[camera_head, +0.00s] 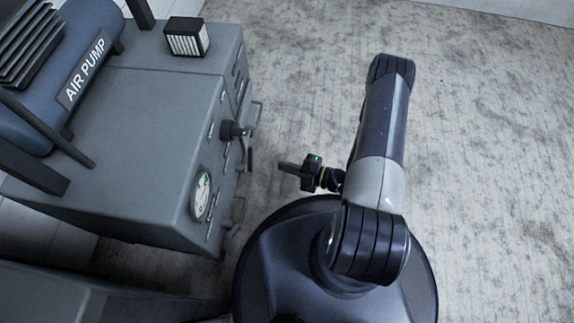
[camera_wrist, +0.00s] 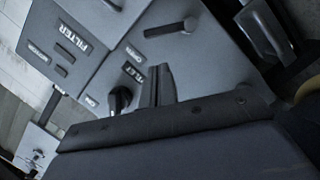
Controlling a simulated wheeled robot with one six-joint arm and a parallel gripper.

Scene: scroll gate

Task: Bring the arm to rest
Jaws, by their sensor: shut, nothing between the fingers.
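My arm rises from my round base in the head view and extends toward the top of the picture, then folds back down. My gripper (camera_head: 289,166) sticks out to the left beneath the arm and points at the front of the grey air pump cabinet. Its fingers are together and hold nothing, with a gap of floor between them and the cabinet in the head view. In the wrist view the closed fingers (camera_wrist: 158,84) show in front of the cabinet's grey panels.
The grey cabinet (camera_head: 150,120) stands at the left, with a blue air pump tank (camera_head: 85,60) on top. Its front carries a dark knob (camera_head: 232,130), a round gauge (camera_head: 201,194) and handles. The wrist view shows a panel labelled FILTER (camera_wrist: 75,38). Open concrete floor (camera_head: 490,150) lies to the right.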

